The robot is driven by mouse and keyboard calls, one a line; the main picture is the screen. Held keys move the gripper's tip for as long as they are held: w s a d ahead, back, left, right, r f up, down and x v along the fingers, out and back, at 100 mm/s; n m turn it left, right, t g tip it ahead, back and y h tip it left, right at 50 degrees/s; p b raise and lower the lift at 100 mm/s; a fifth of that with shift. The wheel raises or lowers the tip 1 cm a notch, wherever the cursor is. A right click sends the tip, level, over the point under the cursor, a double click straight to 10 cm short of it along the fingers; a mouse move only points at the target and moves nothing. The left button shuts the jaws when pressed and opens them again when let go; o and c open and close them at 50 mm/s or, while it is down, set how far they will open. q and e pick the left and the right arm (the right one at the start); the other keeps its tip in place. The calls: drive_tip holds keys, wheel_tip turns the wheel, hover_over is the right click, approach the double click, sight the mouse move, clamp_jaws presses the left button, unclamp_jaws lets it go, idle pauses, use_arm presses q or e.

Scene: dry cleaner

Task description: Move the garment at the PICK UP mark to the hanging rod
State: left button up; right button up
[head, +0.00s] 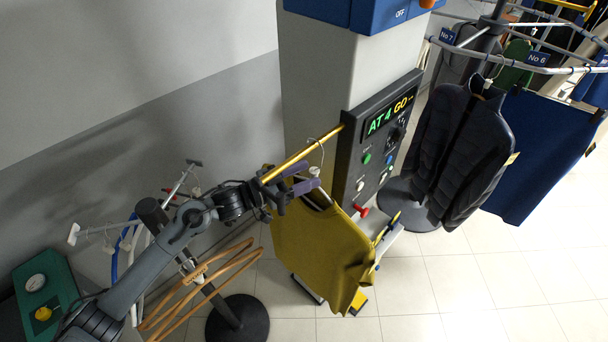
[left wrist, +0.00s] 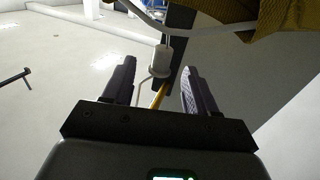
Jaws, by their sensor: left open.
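A mustard-yellow garment (head: 318,245) hangs on a hanger, its hook over a short brass rod (head: 318,146) that sticks out from the control panel. My left gripper (head: 305,178) is at the top of this hanger, with its two purple-grey fingers apart. In the left wrist view, the hanger's pale neck (left wrist: 160,62) stands between the open fingers, with a visible gap on each side. The garment (left wrist: 240,18) fills the upper right there. No PICK UP mark is readable. My right gripper is out of view.
The control panel (head: 378,140) reads "AT 4 GO". A rail (head: 500,62) with No 6 and No 7 tags carries a dark jacket (head: 455,150) and a blue garment (head: 540,150). Wooden hangers (head: 205,285) hang on a stand at lower left. Floor at lower right is clear.

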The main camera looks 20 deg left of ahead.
use_arm(q)
drive_tip(key=b+v, duration=0.2)
drive_tip(key=v, duration=0.8)
drive_tip(key=shift+s+a+b, duration=0.15)
drive_tip(key=shift+a+b, duration=0.05)
drive_tip(key=shift+b, duration=0.15)
drive_tip(key=s+d+p, duration=0.2)
drive_tip(key=s+d, duration=0.1)
drive_tip(key=d, duration=0.4)
drive_tip(key=s+d+p, duration=0.2)
drive_tip(key=s+d, duration=0.1)
drive_tip(key=d, duration=0.5)
drive_tip(key=shift+p, duration=0.35)
